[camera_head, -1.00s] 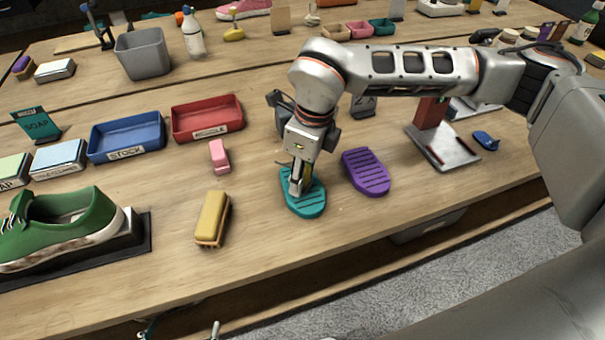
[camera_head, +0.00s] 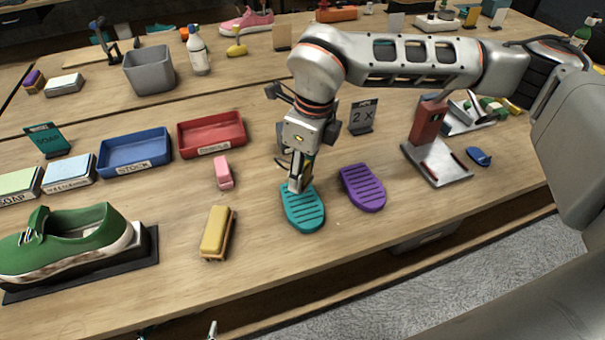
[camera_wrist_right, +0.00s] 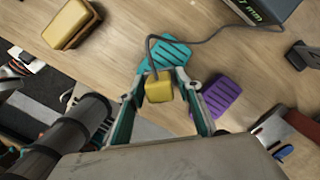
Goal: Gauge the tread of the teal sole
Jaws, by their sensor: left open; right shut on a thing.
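The teal sole (camera_head: 303,210) lies flat on the table with its ribbed tread up; it also shows in the right wrist view (camera_wrist_right: 168,52). My right gripper (camera_head: 296,185) points down at the sole's far end. In the wrist view it is shut on a yellow block-shaped probe (camera_wrist_right: 159,88) with a grey cable. The cable runs toward a dark gauge box (camera_wrist_right: 262,10) marked "mm". I cannot tell whether the probe touches the sole. Only the fingertips of my left gripper (camera_head: 179,333) show at the bottom edge, apart and empty.
A purple sole (camera_head: 362,188) lies just right of the teal one. A yellow brush (camera_head: 216,234) and pink block (camera_head: 223,172) lie left. Blue (camera_head: 135,160) and red (camera_head: 211,148) trays stand behind. A red-posted stand (camera_head: 428,125) is at right. A green sneaker (camera_head: 70,240) sits at left.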

